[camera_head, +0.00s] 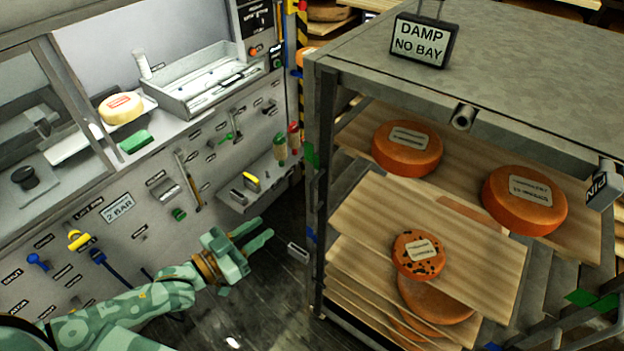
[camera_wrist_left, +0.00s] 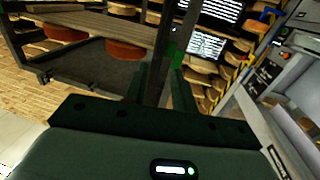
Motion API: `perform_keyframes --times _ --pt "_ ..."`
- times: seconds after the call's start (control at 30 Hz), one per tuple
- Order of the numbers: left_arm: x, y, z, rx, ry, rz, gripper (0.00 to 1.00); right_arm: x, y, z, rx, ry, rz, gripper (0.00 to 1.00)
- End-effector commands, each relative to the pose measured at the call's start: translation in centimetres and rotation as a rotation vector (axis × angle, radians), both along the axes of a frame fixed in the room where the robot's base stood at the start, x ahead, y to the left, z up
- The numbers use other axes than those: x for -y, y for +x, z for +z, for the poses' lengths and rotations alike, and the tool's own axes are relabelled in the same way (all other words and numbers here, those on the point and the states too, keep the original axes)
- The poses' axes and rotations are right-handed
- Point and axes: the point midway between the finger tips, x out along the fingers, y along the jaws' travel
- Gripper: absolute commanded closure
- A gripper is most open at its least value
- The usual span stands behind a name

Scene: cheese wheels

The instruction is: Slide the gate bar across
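I cannot single out the gate bar for certain. A short grey tube end (camera_head: 463,116) sticks out under the top front edge of the rack (camera_head: 318,200), and a small grey block (camera_head: 298,252) shows low beside the rack's left post. My left gripper (camera_head: 256,239) is between the tool wall and the rack, left of that post, with its fingers apart and nothing between them. In the left wrist view the two fingers (camera_wrist_left: 157,88) stand apart, with a dark rack post beyond them. My right gripper is not in view.
Orange cheese wheels (camera_head: 407,148) (camera_head: 525,200) lie on wooden shelves. A speckled wheel (camera_head: 419,255) lies on a lower board that juts forward. A sign (camera_head: 423,41) stands on the rack's top. The tool wall (camera_head: 120,235) is at left, with dark floor (camera_head: 270,310) between.

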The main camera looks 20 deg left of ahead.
Motion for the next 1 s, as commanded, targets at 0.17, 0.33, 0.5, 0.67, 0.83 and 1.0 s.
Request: perform_keyframes --times 0.17,0.33,0.5,0.67,0.83,1.0 --pt "1.3 2.0 0.6 0.012 -0.011 -0.006 0.73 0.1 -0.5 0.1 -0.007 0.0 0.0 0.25" --pt "3.5 5.6 0.6 0.012 -0.011 -0.005 0.73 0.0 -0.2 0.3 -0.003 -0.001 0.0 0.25" --pt "5.8 9.3 0.6 0.011 -0.009 -0.005 0.73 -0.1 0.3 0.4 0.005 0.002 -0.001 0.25" --pt "7.4 12.0 0.5 0.008 -0.007 -0.006 0.73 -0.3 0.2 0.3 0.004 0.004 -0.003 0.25" --pt "8.3 13.5 0.4 0.008 -0.007 -0.005 0.73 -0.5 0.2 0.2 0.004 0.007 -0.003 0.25" --pt "8.5 13.8 0.4 0.007 -0.006 -0.006 0.73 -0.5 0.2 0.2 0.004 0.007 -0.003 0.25"
